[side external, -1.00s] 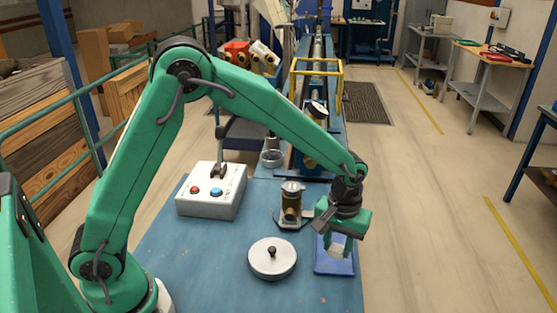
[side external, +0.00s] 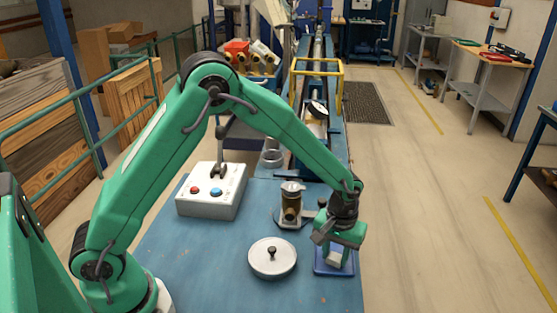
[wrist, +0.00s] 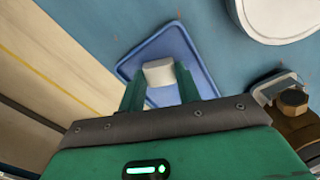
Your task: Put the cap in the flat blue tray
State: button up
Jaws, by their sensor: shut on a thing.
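My gripper (side external: 337,250) is shut on a small whitish cap (side external: 334,258). In the wrist view, the cap (wrist: 158,73) sits between the two green fingertips (wrist: 159,80). The flat blue tray (side external: 322,270) lies on the blue bench near its right edge, directly below my gripper. In the wrist view, the tray (wrist: 180,38) spreads out behind the cap, which appears within its outline. I cannot tell whether the cap touches the tray floor. My fingers and palm hide part of the tray.
A round white lid with a dark knob (side external: 272,260) lies left of the tray. A white box with red and blue buttons (side external: 211,195) is further left. The front of the bench is clear.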

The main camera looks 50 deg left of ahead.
aim_at(335, 257)
jog(key=shift+f, duration=0.1)
jog(key=o, duration=0.8)
jog(key=shift+c, duration=0.2)
notch_tip(335, 257, up, 12)
dwell(0.4)
dwell(0.5)
